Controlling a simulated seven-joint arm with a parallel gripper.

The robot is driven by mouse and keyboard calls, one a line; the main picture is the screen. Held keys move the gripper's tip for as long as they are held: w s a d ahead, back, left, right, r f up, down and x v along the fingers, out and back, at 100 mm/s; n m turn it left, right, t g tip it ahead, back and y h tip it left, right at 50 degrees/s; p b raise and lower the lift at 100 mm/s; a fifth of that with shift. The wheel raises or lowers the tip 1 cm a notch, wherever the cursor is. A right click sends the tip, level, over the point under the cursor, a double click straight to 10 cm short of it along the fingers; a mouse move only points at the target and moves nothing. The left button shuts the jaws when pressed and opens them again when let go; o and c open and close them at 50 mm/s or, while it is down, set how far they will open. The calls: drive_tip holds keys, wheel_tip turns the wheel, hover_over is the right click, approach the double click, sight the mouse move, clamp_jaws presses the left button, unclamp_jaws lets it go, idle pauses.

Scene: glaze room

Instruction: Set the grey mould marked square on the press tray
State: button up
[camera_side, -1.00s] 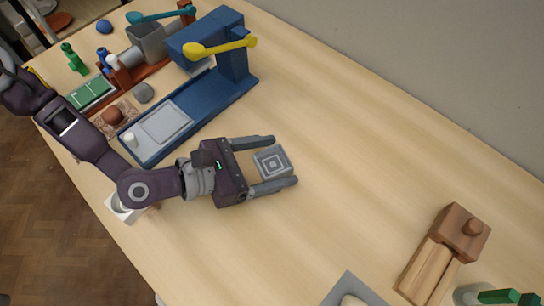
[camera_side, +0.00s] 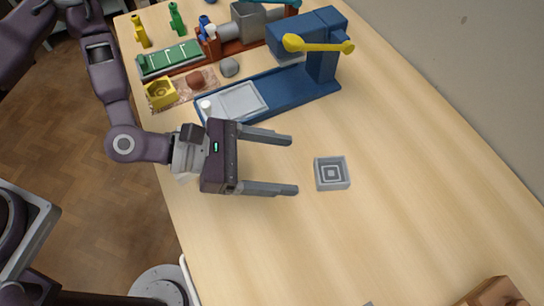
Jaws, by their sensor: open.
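The grey mould (camera_side: 332,174), a square block marked with nested squares on top, lies flat on the wooden table. My gripper (camera_side: 294,165) is to its left, with two parallel fingers spread wide and pointing at it. Nothing is between the fingers, and the fingertips stop short of the mould. The press tray (camera_side: 242,99), a pale grey plate, lies on the bed of the blue press (camera_side: 322,62), above and left of the mould in the picture. No mould shows on it.
A yellow lever (camera_side: 318,45) sticks out from the press head. A white knob (camera_side: 206,107) stands at the bed's near end. A yellow mould (camera_side: 160,93), a brown lump (camera_side: 196,80) and a grey lump (camera_side: 229,67) lie behind. The table right of the mould is clear.

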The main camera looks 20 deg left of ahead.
drive_tip(key=shift+s+a+r, duration=0.25)
drive_tip(key=shift+a+r, duration=0.05)
drive_tip(key=shift+a, duration=0.3)
